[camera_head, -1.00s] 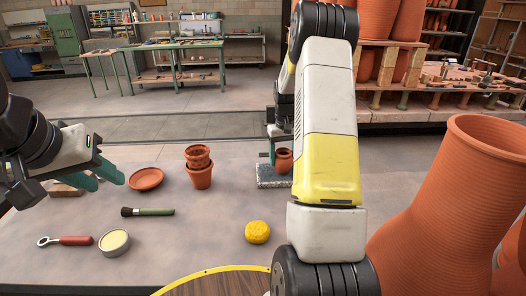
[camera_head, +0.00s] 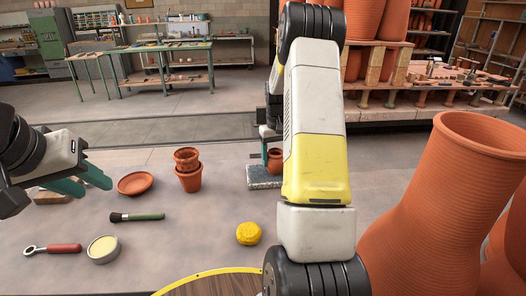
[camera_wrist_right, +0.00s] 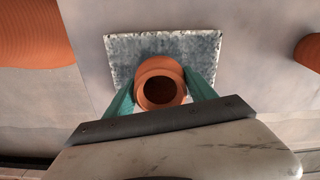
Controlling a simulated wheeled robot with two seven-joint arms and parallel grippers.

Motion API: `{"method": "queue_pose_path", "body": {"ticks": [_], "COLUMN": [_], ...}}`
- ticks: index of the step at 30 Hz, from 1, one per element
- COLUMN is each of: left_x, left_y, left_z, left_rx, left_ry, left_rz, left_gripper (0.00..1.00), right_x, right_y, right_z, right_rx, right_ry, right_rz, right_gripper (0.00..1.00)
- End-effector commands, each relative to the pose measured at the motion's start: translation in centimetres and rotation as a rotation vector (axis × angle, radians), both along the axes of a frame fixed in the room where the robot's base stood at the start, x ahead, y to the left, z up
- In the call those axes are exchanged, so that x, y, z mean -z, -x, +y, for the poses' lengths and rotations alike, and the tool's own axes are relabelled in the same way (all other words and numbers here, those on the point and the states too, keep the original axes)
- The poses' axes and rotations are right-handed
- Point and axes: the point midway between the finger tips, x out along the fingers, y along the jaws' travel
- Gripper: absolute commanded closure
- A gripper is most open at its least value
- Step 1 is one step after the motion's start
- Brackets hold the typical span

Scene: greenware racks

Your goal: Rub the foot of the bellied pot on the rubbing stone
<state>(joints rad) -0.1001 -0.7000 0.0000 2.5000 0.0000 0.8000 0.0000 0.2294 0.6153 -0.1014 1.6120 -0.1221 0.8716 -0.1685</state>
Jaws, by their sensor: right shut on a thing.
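The bellied pot (camera_head: 275,160) is small and terracotta, and stands upright at the grey speckled rubbing stone (camera_head: 262,183). My right arm hides part of both in the head view. In the right wrist view the pot (camera_wrist_right: 160,84) is seen from above over the stone (camera_wrist_right: 120,48), between the green fingers of my right gripper (camera_wrist_right: 160,90), which is shut on it. Whether its foot touches the stone cannot be told. My left gripper (camera_head: 88,180) is empty at the left, its green fingers apart, above the table.
On the table are a terracotta saucer (camera_head: 136,184), stacked pots (camera_head: 189,172), a green-handled brush (camera_head: 138,216), a red-handled tool (camera_head: 60,248), a round tin (camera_head: 103,249) and a yellow sponge (camera_head: 248,233). Large terracotta vessels (camera_head: 440,210) crowd the right.

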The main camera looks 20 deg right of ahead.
Motion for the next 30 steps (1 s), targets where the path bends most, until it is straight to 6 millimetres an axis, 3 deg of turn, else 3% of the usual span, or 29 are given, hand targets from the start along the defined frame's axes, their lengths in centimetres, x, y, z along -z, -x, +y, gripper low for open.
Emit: {"method": "queue_pose_path", "body": {"ticks": [18, 30], "left_x": [0.0, 0.0], "left_y": [0.0, 0.0], "left_z": [0.0, 0.0], "left_rx": [0.000, 0.000], "left_ry": [0.000, 0.000], "left_rz": [0.000, 0.000], "left_gripper": [0.64, 0.64], "right_x": [0.3, 0.2], "right_y": [-0.8, -0.9], "right_z": [3.4, 3.8], "right_rx": [-0.002, -0.001], "right_ry": [0.000, -0.003], "right_rz": [0.001, 0.003], "right_gripper": [0.86, 0.86]}}
